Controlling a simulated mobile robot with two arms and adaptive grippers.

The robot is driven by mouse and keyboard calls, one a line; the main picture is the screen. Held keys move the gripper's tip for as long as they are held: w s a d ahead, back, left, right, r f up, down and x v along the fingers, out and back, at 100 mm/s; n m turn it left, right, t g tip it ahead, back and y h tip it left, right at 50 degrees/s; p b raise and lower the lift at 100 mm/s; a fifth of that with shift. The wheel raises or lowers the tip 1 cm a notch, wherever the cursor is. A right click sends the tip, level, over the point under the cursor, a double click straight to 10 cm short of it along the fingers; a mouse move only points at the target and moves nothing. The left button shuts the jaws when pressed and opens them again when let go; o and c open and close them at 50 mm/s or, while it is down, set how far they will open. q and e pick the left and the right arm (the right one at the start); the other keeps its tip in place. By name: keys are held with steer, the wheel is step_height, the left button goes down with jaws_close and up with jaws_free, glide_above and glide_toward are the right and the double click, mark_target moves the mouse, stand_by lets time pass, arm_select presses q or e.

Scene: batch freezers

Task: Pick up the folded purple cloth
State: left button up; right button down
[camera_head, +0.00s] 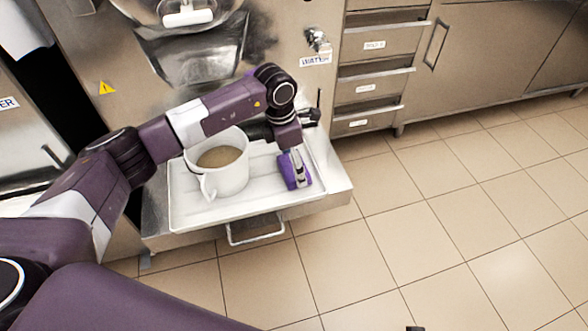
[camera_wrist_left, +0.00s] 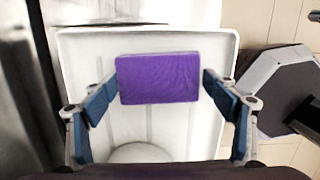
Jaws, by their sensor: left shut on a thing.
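The folded purple cloth (camera_head: 290,172) is at the right side of a white tray (camera_head: 250,204), beside a white pitcher. In the left wrist view the cloth (camera_wrist_left: 158,79) is a flat purple block between the two blue-padded fingers. My left gripper (camera_head: 298,168) reaches down from above and is shut on the cloth; it also shows in the left wrist view (camera_wrist_left: 160,88). I cannot tell whether the cloth touches the tray or is just above it. My right gripper is not in view.
The white pitcher (camera_head: 228,179) holds a brownish liquid and stands close to the left of the cloth. The tray rests on a metal shelf (camera_head: 333,187) of the freezer. A tap (camera_head: 317,40) and drawers (camera_head: 374,88) are behind. The tiled floor at right is clear.

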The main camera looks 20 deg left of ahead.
arm_select(q)
steer(key=shift+c, duration=0.3)
steer(key=shift+r, duration=0.45)
step_height(320, 180, up, 19)
steer(key=p, duration=0.2)
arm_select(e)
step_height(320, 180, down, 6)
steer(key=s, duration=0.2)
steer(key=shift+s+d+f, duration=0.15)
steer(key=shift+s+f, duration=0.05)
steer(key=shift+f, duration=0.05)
arm_select(q)
steer(key=o, duration=0.5)
steer(key=shift+c, duration=0.2)
steer(key=c, duration=0.3)
